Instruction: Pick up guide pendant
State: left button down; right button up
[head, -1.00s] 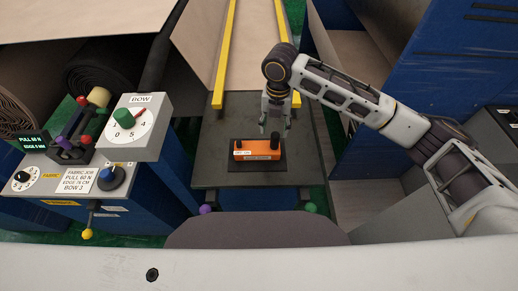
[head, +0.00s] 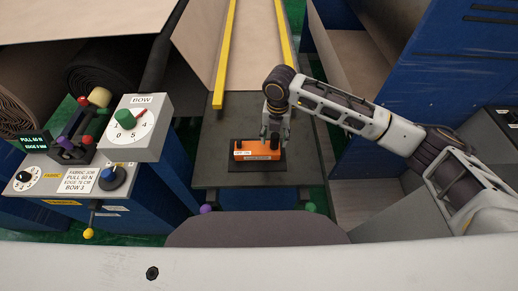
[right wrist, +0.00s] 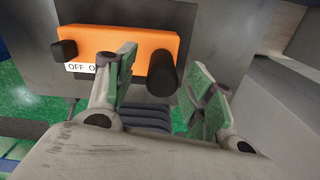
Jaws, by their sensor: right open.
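The guide pendant (head: 252,152) is an orange box with a black knob at each end and a white label. It lies on a dark pad on the grey table (head: 220,122). My right gripper (head: 275,136) is open, pointing down over the pendant's right part. In the right wrist view the pendant (right wrist: 130,42) shows beyond the open fingers (right wrist: 155,90). Its right black knob (right wrist: 163,73) appears between the fingertips. I cannot tell whether a finger touches the pendant. My left gripper is not in view.
Two yellow rails (head: 225,55) run back from the table. A control panel (head: 75,175) with dials, knobs and a grey BOW box (head: 139,127) stands at left. Blue cabinet walls rise at right.

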jog(key=shift+d+f, duration=0.1)
jog(key=shift+f, duration=1.5)
jog(key=shift+c, duration=0.3)
grip_shut()
